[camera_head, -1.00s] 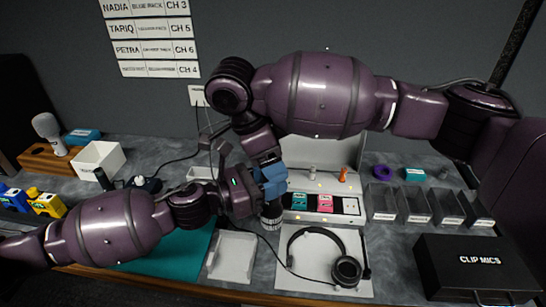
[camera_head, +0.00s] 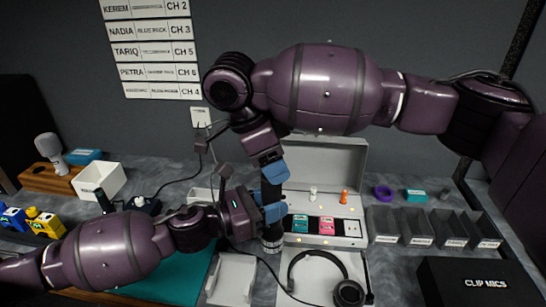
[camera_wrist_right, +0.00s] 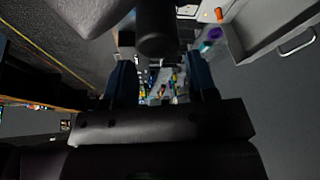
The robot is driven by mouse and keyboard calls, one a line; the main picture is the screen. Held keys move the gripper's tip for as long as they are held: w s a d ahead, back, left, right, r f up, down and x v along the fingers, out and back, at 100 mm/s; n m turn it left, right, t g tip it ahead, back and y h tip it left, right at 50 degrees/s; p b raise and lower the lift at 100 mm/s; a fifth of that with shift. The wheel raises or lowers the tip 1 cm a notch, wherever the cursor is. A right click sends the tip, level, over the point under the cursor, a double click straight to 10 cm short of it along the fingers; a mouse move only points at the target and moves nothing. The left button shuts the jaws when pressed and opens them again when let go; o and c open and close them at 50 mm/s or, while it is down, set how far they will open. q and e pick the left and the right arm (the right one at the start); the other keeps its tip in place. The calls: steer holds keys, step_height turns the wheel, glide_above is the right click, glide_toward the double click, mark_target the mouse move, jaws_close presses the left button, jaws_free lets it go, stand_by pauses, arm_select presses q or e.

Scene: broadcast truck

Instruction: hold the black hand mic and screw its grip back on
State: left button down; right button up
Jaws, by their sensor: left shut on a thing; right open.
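The black hand mic (camera_head: 272,232) stands roughly upright in my left gripper (camera_head: 272,213), which is shut on it in the middle of the head view. A silvery band shows near its lower end, low over the bench. My right gripper (camera_head: 272,172) is directly above the left one, fingers pointing down, and open. A dark round cylinder (camera_wrist_right: 157,32), apparently the mic's end, shows in the right wrist view beyond and between the open fingers (camera_wrist_right: 161,82). The arms hide much of the mic, and I cannot tell the grip from the body or see its thread.
An open case (camera_head: 352,238) with coloured packs stands right of the mic. Headphones (camera_head: 347,292) lie in front. A small white tray (camera_head: 232,277) is left of them. Grey bins (camera_head: 384,226) and a black CLIP MICS box (camera_head: 470,280) are at right. A white box (camera_head: 98,180) stands at left.

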steer(key=shift+s+a+r+n, duration=0.15)
steer(key=shift+a+r+n, duration=0.15)
steer(key=shift+n, duration=0.7)
steer(key=n, duration=0.2)
steer(key=shift+r+n+g, duration=0.1)
steer(key=shift+n+g, duration=0.2)
steer(key=shift+n, duration=0.1)
steer(key=n, duration=0.4)
steer(key=shift+d+y, duration=0.1)
steer(key=shift+y, duration=0.3)
steer(key=n, duration=0.4)
steer(key=shift+r+y, duration=0.1)
steer(key=shift+y, duration=0.2)
steer(key=n, duration=0.7)
steer(key=shift+r+n+y, duration=0.1)
steer(key=shift+n+y, duration=0.2)
steer(key=n, duration=0.6)
steer(key=shift+r+n+y, duration=0.15)
steer(key=shift+n+y, duration=0.25)
steer(key=n, duration=0.4)
steer(key=shift+r, duration=0.1)
steer(key=n, duration=0.5)
steer(key=shift+r+n+y, duration=0.15)
steer(key=shift+n+y, duration=0.25)
steer(key=n, duration=0.4)
steer(key=shift+r, duration=0.1)
steer(key=n+y, duration=0.1)
steer(key=n, duration=0.4)
steer(key=shift+r, duration=0.15)
steer(key=shift+f, duration=4)
